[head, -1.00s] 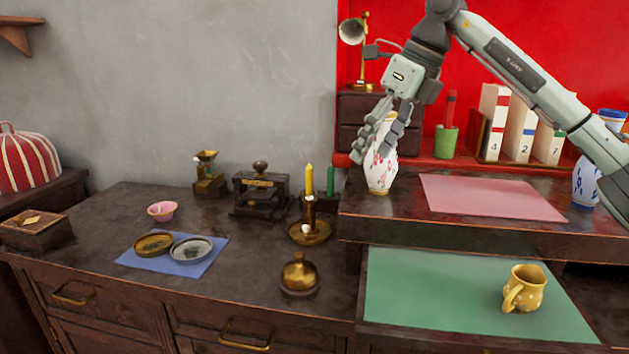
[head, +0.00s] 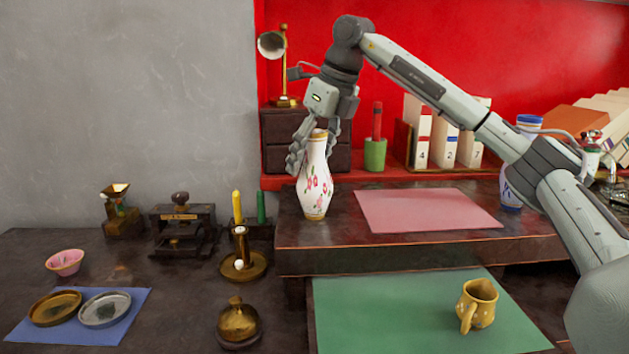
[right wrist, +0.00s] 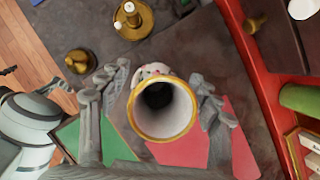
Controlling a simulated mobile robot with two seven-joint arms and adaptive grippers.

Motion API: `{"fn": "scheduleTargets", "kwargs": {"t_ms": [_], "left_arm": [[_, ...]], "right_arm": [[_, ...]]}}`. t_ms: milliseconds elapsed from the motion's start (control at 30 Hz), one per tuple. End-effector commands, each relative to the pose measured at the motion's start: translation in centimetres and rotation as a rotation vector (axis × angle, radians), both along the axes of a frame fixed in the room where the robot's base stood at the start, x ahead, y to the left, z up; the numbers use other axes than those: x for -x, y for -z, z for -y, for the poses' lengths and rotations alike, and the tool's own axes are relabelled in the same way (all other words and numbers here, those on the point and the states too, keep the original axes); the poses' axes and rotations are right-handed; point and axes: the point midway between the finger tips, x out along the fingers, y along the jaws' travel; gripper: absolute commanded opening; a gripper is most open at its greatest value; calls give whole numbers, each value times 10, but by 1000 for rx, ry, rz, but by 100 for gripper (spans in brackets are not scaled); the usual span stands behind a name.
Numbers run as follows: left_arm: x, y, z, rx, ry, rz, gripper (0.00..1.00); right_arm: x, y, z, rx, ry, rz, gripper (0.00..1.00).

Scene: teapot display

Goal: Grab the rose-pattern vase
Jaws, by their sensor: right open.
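The rose-pattern vase (head: 316,185), white with pink flowers and a gold rim, stands upright on the raised dark shelf, left of the pink mat. My right gripper (head: 314,150) reaches down over it with fingers spread on both sides of its neck and upper body. In the right wrist view the vase's round gold-rimmed mouth (right wrist: 163,126) lies between the open fingers of the right gripper (right wrist: 161,100). Gaps show beside the rim, but contact lower down cannot be told. My left gripper is in neither view.
A pink mat (head: 425,210) lies right of the vase, with a blue-and-white vase (head: 511,190) beyond it. A green pot (head: 375,155) and dark drawers (head: 285,130) stand behind. A yellow jug (head: 478,305) sits on the lower green mat (head: 380,310). A candle holder (head: 243,264) stands lower left.

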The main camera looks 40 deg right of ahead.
Motion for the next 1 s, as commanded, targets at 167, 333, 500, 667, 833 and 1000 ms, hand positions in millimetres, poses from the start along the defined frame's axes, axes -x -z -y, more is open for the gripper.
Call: {"fn": "scheduleTargets", "kwargs": {"t_ms": [167,333,500,667,833,1000], "left_arm": [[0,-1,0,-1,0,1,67],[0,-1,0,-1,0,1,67],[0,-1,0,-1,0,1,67],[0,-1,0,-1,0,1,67],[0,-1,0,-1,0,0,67],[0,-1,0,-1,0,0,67]], "right_arm": [[-3,6,-1,-1,0,2,64],[-2,6,-1,0,0,1,60],[-2,6,-1,0,0,1,39],[-2,6,-1,0,0,0,19],[-2,7,-1,0,0,-1,0],[-2,6,-1,0,0,0,0]]}}
